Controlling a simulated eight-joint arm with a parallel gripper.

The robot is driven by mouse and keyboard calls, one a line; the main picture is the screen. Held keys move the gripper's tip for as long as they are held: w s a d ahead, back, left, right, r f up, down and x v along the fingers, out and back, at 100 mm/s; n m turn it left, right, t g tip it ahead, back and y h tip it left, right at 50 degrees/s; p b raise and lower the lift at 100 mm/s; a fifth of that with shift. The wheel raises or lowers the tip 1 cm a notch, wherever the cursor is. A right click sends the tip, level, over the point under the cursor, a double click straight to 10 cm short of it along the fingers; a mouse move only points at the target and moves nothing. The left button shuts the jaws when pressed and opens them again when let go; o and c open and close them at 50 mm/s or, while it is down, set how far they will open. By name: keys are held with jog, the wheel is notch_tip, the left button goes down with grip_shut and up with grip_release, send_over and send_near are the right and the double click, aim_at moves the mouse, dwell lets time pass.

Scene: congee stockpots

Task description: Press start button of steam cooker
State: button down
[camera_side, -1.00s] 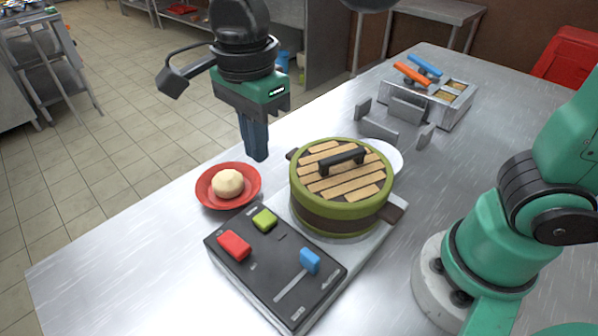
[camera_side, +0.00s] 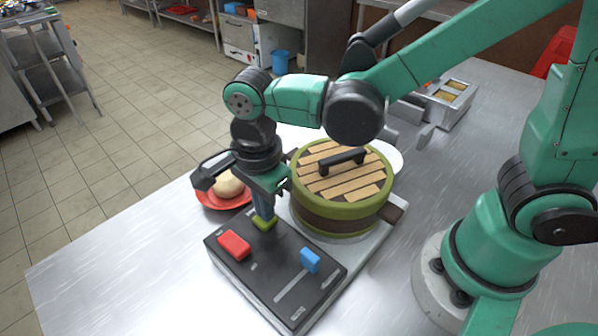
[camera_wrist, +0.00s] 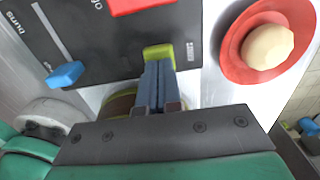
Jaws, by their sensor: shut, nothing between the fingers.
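The steam cooker has a black control panel (camera_side: 262,272) with a red button (camera_side: 234,245), a green button (camera_side: 264,224) and a blue slider knob (camera_side: 310,260). Behind it is the green pot (camera_side: 338,222) with a slatted wooden lid and black handle. My gripper (camera_side: 264,214) points down with its blue fingers shut and empty, the tips at the green button. In the wrist view the fingertips (camera_wrist: 158,66) overlap the green button (camera_wrist: 158,52) and appear to touch it. I cannot tell whether it is pressed down. The button labels are too small to read surely.
A red plate (camera_side: 213,200) with a pale dough ball (camera_side: 229,186) lies left of the pot, partly behind my gripper. A white plate (camera_side: 396,160) is behind the pot. A metal container (camera_side: 452,100) stands at the back right. The table's front left is clear.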

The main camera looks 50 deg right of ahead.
jog(key=shift+f, duration=0.95)
jog(key=shift+r, duration=0.1)
notch_tip(320, 180, up, 14)
jog(key=shift+r, duration=0.2)
dwell(0.6)
jog(key=d+n+t, duration=0.1)
jog(key=d+n, duration=0.1)
jog(key=d+f+n+t, duration=0.1)
jog(key=d+n, duration=0.1)
jog(key=n, duration=0.1)
jog(key=d+f+n+t, duration=0.1)
jog(key=d+n, duration=0.1)
jog(key=n, duration=0.1)
jog(key=shift+w+d+f+y, duration=0.25)
jog(key=shift+d+y, duration=0.05)
jog(key=shift+y, duration=0.1)
jog(key=d+f+n+t, duration=0.1)
jog(key=d+n, duration=0.1)
jog(key=d+n+t, duration=0.1)
jog(key=n, duration=0.2)
jog(key=d+f+n+t, duration=0.1)
jog(key=d+n, duration=0.1)
jog(key=n, duration=0.1)
jog(key=shift+s+d+f+h, duration=0.3)
jog(key=shift+d+f, duration=0.05)
jog(key=shift+d+f+n+t, duration=0.25)
jog(key=shift+d+n+t, duration=0.3)
jog(key=shift+n, duration=0.45)
